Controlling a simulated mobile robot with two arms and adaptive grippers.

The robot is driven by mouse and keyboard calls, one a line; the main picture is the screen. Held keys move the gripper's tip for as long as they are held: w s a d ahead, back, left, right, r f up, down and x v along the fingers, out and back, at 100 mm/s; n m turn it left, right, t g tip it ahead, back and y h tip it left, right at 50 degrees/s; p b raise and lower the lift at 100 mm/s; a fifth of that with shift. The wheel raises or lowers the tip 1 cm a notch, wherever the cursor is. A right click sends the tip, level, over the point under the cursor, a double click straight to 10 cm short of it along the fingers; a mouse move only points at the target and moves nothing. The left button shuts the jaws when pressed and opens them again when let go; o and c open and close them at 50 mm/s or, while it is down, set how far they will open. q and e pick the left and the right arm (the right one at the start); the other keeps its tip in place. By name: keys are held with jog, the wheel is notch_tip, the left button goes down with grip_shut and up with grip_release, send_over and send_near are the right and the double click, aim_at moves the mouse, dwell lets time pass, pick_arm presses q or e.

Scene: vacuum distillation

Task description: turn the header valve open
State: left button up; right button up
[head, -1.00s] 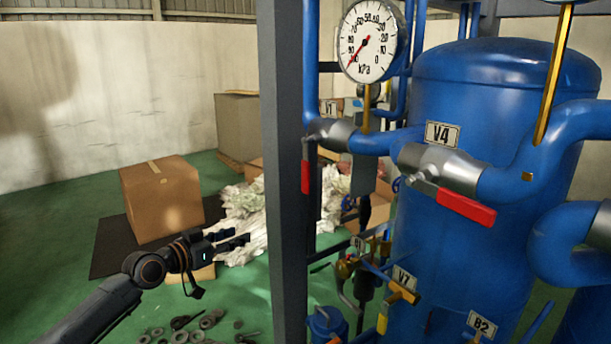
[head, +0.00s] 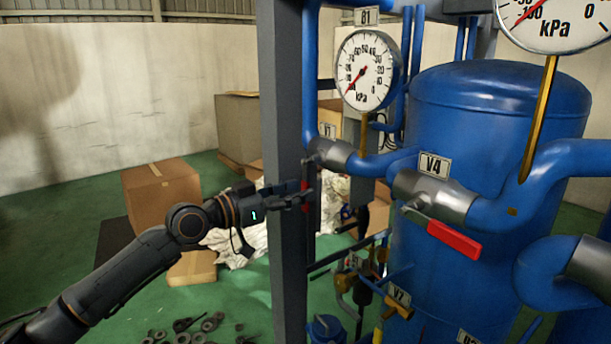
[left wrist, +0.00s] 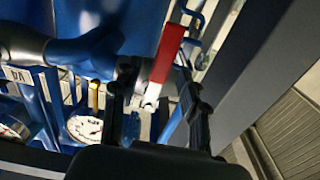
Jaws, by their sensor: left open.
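My left gripper (head: 300,194) is open at the grey post, by the hanging red lever (head: 305,205) of the valve tagged V1 (head: 327,130). The gripper partly hides this lever in the head view. In the left wrist view the red lever (left wrist: 168,48) with its silver stem shows between the two open fingers (left wrist: 156,104); I cannot tell whether they touch it. To the right, the grey valve body (head: 433,195) tagged V4 has a red lever (head: 454,240) slanting down to the right. No tag reads "header". My right gripper is not in view.
A grey upright post (head: 283,130) stands close beside my left gripper. A pressure gauge (head: 368,72) sits above the V1 valve. A big blue tank (head: 500,120) stands right. Cardboard boxes (head: 160,205) and loose round parts lie on the green floor.

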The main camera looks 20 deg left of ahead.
aim_at(305, 211)
pick_arm(q)
jog(key=shift+p+x, duration=0.4)
jog(key=shift+x, duration=1.15)
jog(key=shift+c, duration=0.3)
jog(key=shift+a, duration=0.1)
grip_shut()
